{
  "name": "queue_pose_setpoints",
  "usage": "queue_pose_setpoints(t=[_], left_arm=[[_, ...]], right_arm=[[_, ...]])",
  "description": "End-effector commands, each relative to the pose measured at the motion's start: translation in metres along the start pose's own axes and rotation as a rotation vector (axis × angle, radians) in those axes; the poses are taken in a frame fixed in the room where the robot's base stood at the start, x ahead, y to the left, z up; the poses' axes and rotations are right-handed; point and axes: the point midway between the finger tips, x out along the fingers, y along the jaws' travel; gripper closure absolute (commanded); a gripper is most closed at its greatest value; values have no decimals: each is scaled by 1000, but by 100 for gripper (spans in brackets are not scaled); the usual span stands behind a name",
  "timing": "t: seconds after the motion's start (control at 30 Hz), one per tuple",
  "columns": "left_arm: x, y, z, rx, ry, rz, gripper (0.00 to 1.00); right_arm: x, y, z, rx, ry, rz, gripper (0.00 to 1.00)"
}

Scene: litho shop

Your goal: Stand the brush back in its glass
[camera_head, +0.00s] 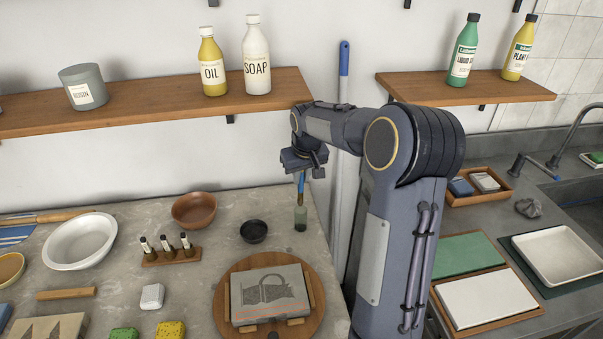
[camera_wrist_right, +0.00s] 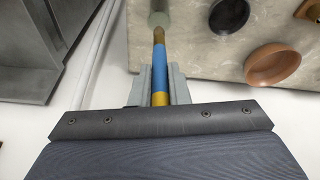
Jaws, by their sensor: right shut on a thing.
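My right gripper (camera_head: 302,172) is shut on the brush (camera_head: 301,187), which hangs nearly upright with its lower end down. In the right wrist view, the jaws (camera_wrist_right: 159,88) close around the brush's blue and yellow handle (camera_wrist_right: 159,68). The greenish glass (camera_head: 300,218) stands near the counter's back right edge, directly below the brush. It also shows at the top of the right wrist view (camera_wrist_right: 159,18). The brush's lower end meets the glass's rim in the picture; I cannot tell whether it is inside. My left gripper is out of view.
A small black dish (camera_head: 253,232) and a brown bowl (camera_head: 194,209) stand left of the glass. A round wooden board (camera_head: 225,318) bearing a stone slab is in front. A wooden shelf (camera_head: 150,108) with bottles hangs above. A pole (camera_head: 343,110) stands behind my right arm.

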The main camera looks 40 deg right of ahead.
Motion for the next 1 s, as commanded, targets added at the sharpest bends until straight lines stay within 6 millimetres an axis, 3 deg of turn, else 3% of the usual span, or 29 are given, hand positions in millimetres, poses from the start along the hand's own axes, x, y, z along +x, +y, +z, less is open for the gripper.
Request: queue_pose_setpoints(t=[0.7,1.0], left_arm=[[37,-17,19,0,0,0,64],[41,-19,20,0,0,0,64]], right_arm=[[57,-2,17,0,0,0,100],[63,-2,19,0,0,0,100]])
